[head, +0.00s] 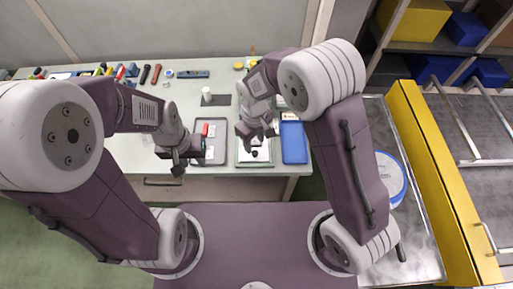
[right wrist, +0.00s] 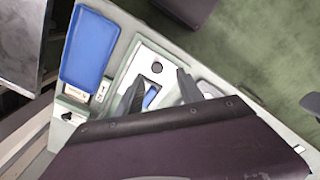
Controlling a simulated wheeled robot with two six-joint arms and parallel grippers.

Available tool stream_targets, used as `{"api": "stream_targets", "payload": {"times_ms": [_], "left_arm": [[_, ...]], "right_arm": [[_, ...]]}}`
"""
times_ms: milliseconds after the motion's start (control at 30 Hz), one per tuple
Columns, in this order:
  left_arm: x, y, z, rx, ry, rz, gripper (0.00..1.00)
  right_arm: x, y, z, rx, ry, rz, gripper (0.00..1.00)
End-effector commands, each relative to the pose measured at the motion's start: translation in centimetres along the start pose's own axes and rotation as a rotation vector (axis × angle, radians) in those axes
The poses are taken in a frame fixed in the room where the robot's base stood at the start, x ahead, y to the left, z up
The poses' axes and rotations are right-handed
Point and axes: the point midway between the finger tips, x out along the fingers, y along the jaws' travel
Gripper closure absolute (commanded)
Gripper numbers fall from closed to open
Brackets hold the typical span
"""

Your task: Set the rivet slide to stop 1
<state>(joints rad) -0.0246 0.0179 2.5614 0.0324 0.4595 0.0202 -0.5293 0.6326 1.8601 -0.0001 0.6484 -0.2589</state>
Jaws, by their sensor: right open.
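A white panel (head: 254,157) with dark round parts lies near the table's front edge, below my right gripper (head: 258,136). In the right wrist view the panel (right wrist: 131,77) has a dark slot with a round mark (right wrist: 156,67) and a small blue piece (right wrist: 150,97). I cannot tell for sure which part is the rivet slide, and no stop numbers are readable. In that view my right gripper (right wrist: 160,84) is open, its dark fingers on either side of the blue piece, with no visible grip. My left gripper (head: 182,163) hangs left of the grey tray; its jaw opening is unclear.
A blue tray (head: 294,142) lies just right of the panel. A grey tray (head: 210,158) with a red item lies to its left. A white cylinder (head: 206,94) and several tools stand farther back. A yellow-edged conveyor (head: 432,180) is at the right.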

Motion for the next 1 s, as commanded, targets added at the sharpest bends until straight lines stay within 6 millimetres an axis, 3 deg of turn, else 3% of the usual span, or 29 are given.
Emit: {"api": "stream_targets", "payload": {"times_ms": [300, 433, 667, 700, 867, 1000], "left_arm": [[-0.7, 0.0, -0.1, 0.000, 0.001, 0.000, 0.64], [-0.8, 0.0, -0.1, 0.000, 0.001, 0.000, 0.64], [-0.7, 0.0, -0.1, 0.000, 0.001, 0.000, 0.64], [-0.7, 0.0, -0.1, 0.000, 0.001, 0.000, 0.64], [-0.7, 0.0, -0.1, 0.000, 0.001, 0.000, 0.64], [-0.7, 0.0, -0.1, 0.000, 0.001, 0.000, 0.64]], "right_arm": [[6.2, 0.0, 0.1, 0.002, -0.004, -0.001, 0.55], [7.3, 0.0, 0.1, 0.002, -0.002, 0.000, 0.55], [7.5, 0.1, 0.1, 0.003, 0.000, 0.000, 0.55], [7.5, 0.1, 0.1, 0.003, 0.000, 0.000, 0.58], [7.5, 0.1, 0.1, 0.003, 0.000, 0.000, 1.00], [7.5, 0.1, 0.1, 0.003, 0.000, 0.000, 1.00]]}}
